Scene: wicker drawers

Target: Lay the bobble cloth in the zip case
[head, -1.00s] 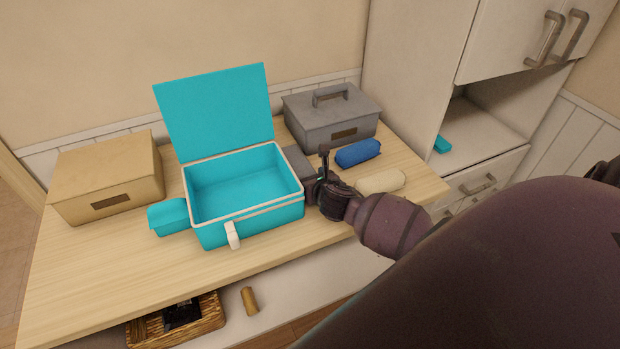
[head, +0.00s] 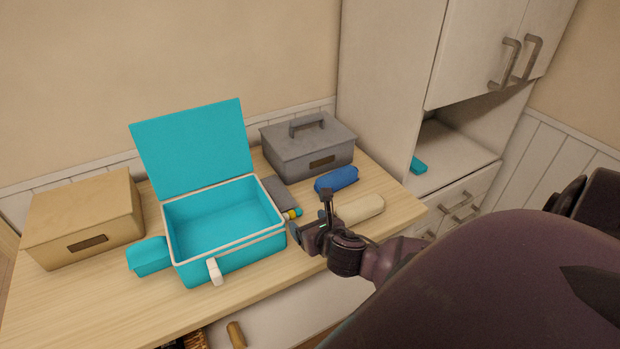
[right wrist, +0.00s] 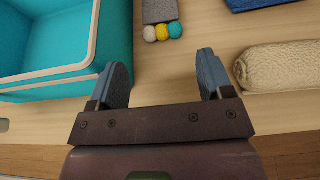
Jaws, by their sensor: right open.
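The bobble cloth (head: 279,192) is a small grey piece lying on the table against the right side of the zip case. White, yellow and teal bobbles edge its near end; it also shows in the right wrist view (right wrist: 160,11). The zip case (head: 245,261) is turquoise with a pale rim, its lid raised at the back and its inside empty. Its corner fills the upper left of the right wrist view (right wrist: 60,87). My right gripper (head: 311,213) is open and empty, just in front of the bobbles, which lie beyond the gap between its fingers (right wrist: 162,72). My left gripper is out of view.
A cream roll (head: 359,209) lies close right of my right gripper, with a blue roll (head: 337,179) behind. A grey handled box (head: 308,150) stands at the back. Left are a tan box (head: 85,215) and a small turquoise block (head: 148,256). The table front is clear.

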